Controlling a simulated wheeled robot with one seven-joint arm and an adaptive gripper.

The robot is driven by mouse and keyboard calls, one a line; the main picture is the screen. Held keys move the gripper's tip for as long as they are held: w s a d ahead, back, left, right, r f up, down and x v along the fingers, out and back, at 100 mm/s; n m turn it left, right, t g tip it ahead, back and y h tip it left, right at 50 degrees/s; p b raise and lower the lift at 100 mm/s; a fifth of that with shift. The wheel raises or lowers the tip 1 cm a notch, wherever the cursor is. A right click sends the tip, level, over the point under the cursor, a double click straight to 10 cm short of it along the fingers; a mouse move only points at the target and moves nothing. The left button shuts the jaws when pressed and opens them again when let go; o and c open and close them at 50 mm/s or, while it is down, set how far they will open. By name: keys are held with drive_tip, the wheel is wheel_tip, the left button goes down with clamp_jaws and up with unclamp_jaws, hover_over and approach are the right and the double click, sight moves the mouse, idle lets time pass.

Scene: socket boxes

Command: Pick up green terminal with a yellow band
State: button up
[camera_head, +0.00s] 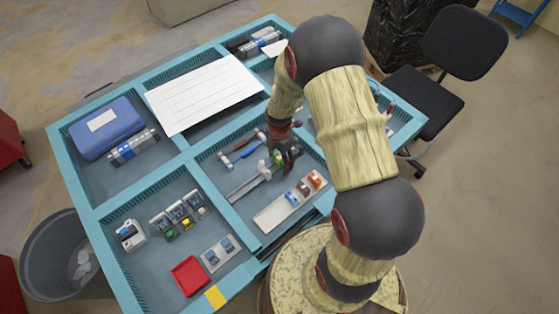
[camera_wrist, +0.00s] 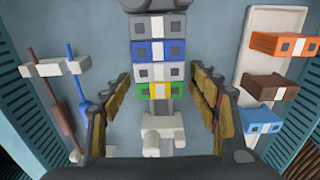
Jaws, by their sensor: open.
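The green terminal with a yellow band (camera_wrist: 155,90) sits on a rail between my fingers in the wrist view. Grey, blue and white terminals adjoin it above. A white end piece (camera_wrist: 163,136) is below it. My gripper (camera_wrist: 160,82) is open, one finger on each side of the row, with gaps visible on both sides. In the head view my gripper (camera_head: 286,152) is low over the middle compartment, and a green spot of the terminal (camera_head: 277,157) shows beside it. The rest of the row is mostly hidden there. The rail (camera_head: 248,184) runs out to the lower left.
A white strip (camera_head: 268,217) holds orange, brown and blue-white terminals to the right of the rail. Teal dividers (camera_head: 190,160) bound the compartment. A red tray (camera_head: 190,276) is in the lower compartment.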

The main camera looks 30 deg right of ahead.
drive_tip(key=shift+c, duration=0.3)
drive_tip(key=c, duration=1.1)
drive_tip(key=shift+c, duration=0.2)
